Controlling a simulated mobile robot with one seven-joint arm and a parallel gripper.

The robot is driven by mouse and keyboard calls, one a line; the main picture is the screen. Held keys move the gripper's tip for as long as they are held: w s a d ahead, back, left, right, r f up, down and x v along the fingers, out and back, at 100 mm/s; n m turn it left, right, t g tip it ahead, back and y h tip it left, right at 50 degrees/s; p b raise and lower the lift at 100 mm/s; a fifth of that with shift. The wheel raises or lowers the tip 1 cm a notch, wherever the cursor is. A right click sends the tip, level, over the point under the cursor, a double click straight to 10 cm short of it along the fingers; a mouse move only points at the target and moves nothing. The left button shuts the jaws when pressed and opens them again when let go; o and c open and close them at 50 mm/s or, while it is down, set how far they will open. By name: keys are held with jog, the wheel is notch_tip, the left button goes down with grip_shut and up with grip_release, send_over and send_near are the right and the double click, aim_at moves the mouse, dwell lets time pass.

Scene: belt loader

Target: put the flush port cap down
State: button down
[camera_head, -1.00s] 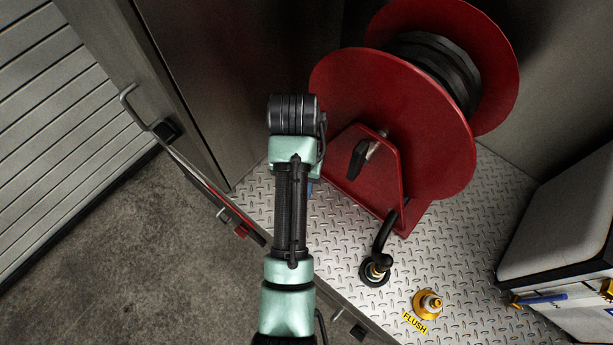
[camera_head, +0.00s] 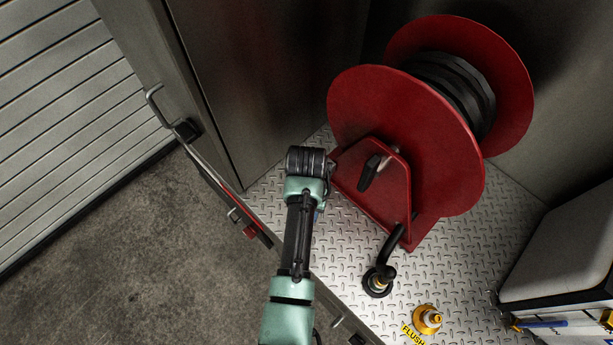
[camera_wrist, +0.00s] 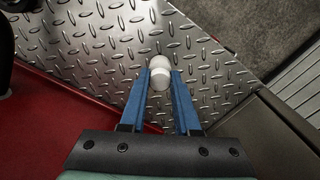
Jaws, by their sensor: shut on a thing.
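The flush port cap (camera_wrist: 160,62) shows in the wrist view as a small white rounded piece with two lobes. My gripper (camera_wrist: 164,76) has two blue fingers, shut on the cap at their tips. Patterned metal deck lies behind the cap; I cannot tell the gap between them. In the head view my arm hides the cap and most of the gripper. The flush port (camera_head: 428,319), a gold fitting with a pale top, stands on the deck beside a yellow FLUSH label (camera_head: 412,335), at the lower right, well away from my wrist.
A red hose reel (camera_head: 410,140) stands just right of my wrist. A black hose elbow (camera_head: 383,270) rises from the deck (camera_head: 450,250). A white-topped box (camera_head: 565,255) is at the right. A metal door panel with a handle (camera_head: 155,100) is at the left.

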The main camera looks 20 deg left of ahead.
jog(key=shift+f, duration=0.15)
jog(key=c, duration=0.6)
grip_release()
jog(key=shift+c, duration=0.2)
notch_tip(320, 180, up, 12)
jog(key=shift+r, duration=0.2)
